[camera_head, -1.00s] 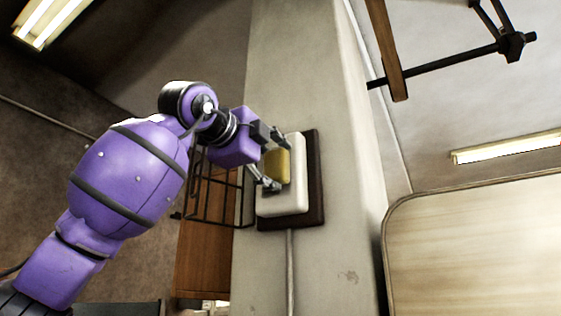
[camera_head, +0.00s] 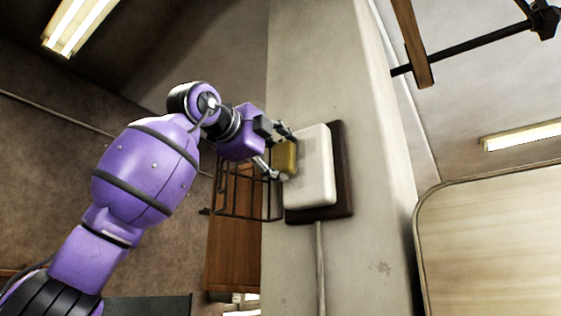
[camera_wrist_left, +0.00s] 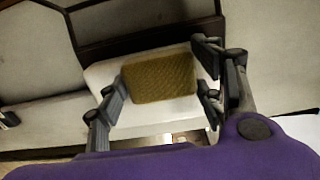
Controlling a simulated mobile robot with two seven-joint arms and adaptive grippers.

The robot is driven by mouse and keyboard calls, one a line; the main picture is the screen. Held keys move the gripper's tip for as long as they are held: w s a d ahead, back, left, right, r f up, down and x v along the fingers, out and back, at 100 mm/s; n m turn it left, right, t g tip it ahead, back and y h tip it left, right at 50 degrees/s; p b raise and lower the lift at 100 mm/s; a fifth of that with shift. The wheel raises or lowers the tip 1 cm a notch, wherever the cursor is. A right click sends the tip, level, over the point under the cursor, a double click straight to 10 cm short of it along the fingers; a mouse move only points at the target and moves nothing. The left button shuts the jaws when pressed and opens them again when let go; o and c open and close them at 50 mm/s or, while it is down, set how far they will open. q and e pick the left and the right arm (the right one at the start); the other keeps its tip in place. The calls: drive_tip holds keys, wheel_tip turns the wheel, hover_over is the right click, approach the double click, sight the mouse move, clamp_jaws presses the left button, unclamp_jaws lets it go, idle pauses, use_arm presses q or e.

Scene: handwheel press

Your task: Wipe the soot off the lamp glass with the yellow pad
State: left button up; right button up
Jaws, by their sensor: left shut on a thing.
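The lamp glass (camera_head: 317,170) is a white rounded block on a dark backing plate (camera_head: 346,175), fixed to a pale pillar. I cannot make out soot on its visible face. My left gripper (camera_head: 282,152) is shut on the yellow pad (camera_head: 287,157) at the left edge of the glass. In the left wrist view the pad (camera_wrist_left: 160,78) sits between the fingers, in front of the white glass (camera_wrist_left: 148,118). I cannot tell whether the pad touches the glass. My right gripper does not show.
A black wire basket (camera_head: 240,192) is just below my left wrist, by a wooden cabinet (camera_head: 232,255). A conduit (camera_head: 320,265) runs down from the lamp. A wooden bar with a black rod (camera_head: 470,50) is at upper right. A pale panel (camera_head: 490,245) is at lower right.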

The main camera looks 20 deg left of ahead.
sight(318, 150)
use_arm(q)
drive_tip(key=shift+d+r, duration=0.15)
drive_tip(key=shift+r, duration=0.3)
drive_tip(key=shift+d, duration=0.1)
drive_tip(key=shift+s+d, duration=0.45)
drive_tip(key=shift+d, duration=0.75)
drive_tip(key=shift+s+d, duration=0.4)
drive_tip(key=shift+d, duration=0.75)
drive_tip(key=shift+s+d, duration=0.45)
drive_tip(key=shift+d, duration=0.75)
drive_tip(key=v, duration=0.6)
drive_tip(key=shift+s, duration=0.1)
drive_tip(key=v, duration=0.2)
drive_tip(key=shift+s+a, duration=0.25)
drive_tip(key=shift+s, duration=0.1)
